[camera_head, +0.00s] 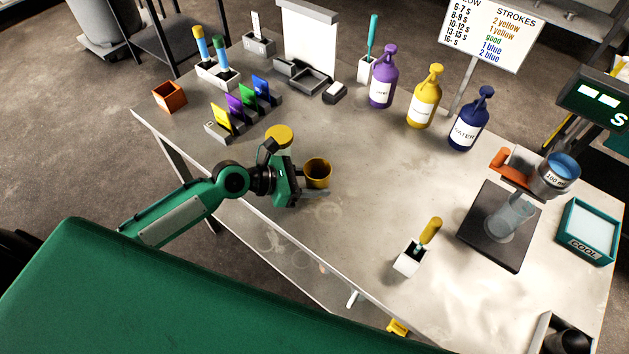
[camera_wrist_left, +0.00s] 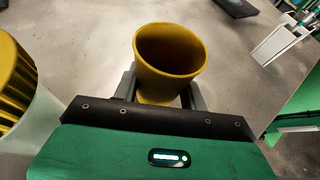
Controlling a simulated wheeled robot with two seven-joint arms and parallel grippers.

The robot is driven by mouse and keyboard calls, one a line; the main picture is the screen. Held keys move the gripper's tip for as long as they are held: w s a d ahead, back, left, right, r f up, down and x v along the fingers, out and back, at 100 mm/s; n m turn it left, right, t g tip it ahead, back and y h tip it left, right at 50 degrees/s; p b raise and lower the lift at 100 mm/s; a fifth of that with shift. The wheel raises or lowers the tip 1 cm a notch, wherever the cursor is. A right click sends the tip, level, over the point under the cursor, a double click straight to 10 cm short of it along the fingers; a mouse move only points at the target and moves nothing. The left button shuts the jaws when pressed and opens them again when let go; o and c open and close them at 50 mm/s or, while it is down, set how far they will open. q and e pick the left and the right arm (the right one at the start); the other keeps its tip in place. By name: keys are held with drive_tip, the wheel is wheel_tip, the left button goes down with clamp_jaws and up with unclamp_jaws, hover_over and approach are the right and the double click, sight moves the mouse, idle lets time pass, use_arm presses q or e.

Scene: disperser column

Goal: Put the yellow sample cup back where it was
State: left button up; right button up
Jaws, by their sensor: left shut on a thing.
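The yellow sample cup (camera_head: 317,172) is upright and empty inside, as far as its dark interior shows. My left gripper (camera_head: 316,192) is shut on it, with a finger on either side in the left wrist view, where the cup (camera_wrist_left: 170,58) stands between the fingers (camera_wrist_left: 158,92). I cannot tell whether the cup's base touches the table. Just left of the gripper stands a jar with a yellow lid (camera_head: 279,136); its yellow ribbed lid (camera_wrist_left: 14,80) fills the left edge of the wrist view. My right gripper is not in view.
The grey table (camera_head: 360,215) is clear right of the cup. Colored cards in a rack (camera_head: 240,108) and an orange box (camera_head: 169,96) stand behind left. Purple (camera_head: 383,78), yellow (camera_head: 425,98) and blue (camera_head: 468,122) bottles stand at the back. A white holder (camera_head: 409,260) stands near the front edge.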

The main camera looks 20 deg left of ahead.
use_arm(q)
drive_tip(key=o, duration=0.9)
drive_tip(key=shift+f, duration=0.1)
drive_tip(key=shift+o, duration=0.7)
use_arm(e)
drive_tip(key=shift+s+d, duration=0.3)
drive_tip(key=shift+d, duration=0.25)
